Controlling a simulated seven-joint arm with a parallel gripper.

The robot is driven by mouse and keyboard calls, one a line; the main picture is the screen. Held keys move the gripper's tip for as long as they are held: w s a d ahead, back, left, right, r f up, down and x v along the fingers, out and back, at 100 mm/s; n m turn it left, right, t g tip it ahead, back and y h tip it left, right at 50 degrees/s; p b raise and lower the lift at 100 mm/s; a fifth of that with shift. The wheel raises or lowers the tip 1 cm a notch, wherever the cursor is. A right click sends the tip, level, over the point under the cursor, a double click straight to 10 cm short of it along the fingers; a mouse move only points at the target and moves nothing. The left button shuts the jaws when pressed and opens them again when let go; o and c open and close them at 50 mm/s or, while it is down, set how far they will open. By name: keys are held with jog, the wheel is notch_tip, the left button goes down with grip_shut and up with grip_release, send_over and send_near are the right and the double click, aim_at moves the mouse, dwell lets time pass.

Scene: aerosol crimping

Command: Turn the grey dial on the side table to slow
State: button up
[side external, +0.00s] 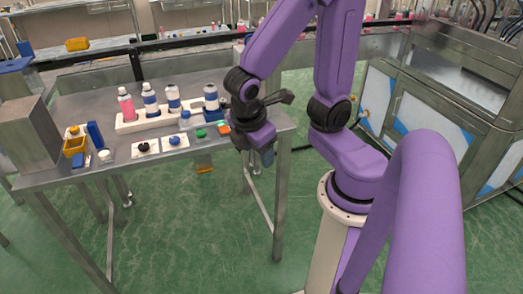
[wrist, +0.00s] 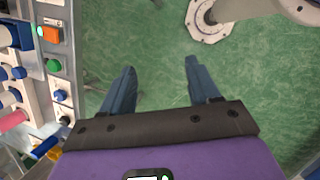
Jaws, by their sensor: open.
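My gripper (side external: 268,156) is beside the right end of the metal side table, pointing down. In the wrist view its two blue-grey fingers (wrist: 160,72) are spread apart with only green floor between them. Along the table's front edge sit a dark knob (side external: 144,147) on a white plate, a blue knob (side external: 174,140) on a white plate, a green button (side external: 200,133) and an orange switch (side external: 223,127). No knob is plainly grey, so I cannot tell which is the grey dial. No slow mark is readable. The gripper touches none of these controls.
A white rack (side external: 130,126) holds a pink bottle (side external: 126,104) and several blue-and-white bottles behind the controls. A grey metal box (side external: 28,135) and yellow and blue bins (side external: 75,146) stand at the table's left. Open floor lies off the table's right end.

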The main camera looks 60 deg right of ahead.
jog(key=shift+s+a+r+y, duration=0.15)
jog(key=shift+s+a+y, duration=0.1)
jog(key=shift+s, duration=0.15)
jog(key=shift+s+a+r+y, duration=0.1)
jog(key=shift+s+r+y, duration=0.05)
jog(key=shift+s+y, duration=0.15)
